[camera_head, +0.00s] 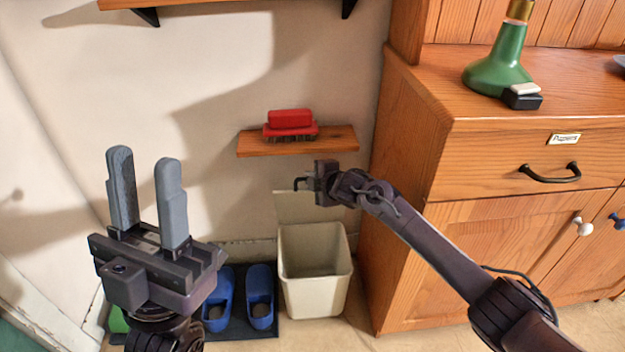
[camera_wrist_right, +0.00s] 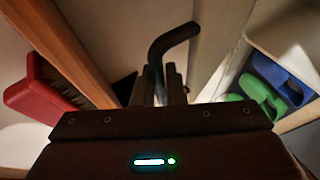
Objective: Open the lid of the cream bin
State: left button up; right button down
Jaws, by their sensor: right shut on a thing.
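The cream bin (camera_head: 315,290) stands on the floor beside the wooden cabinet, its top open and its inside visible. Its cream lid (camera_head: 308,206) stands raised, near upright, at the back of the bin against the wall. My right gripper (camera_head: 310,184) is at the lid's top edge, shut on a dark bent handle (camera_head: 298,184). The handle also shows between the fingers in the right wrist view (camera_wrist_right: 172,40). My left gripper (camera_head: 144,160) is open and empty, its fingers pointing up, left of the bin.
A small wooden shelf (camera_head: 338,143) with a red brush (camera_head: 290,123) is on the wall just above my right gripper. The wooden cabinet (camera_head: 410,200) stands close on the right. Blue shoes (camera_head: 260,297) sit on a dark mat left of the bin.

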jog(key=c, duration=1.8)
grip_release()
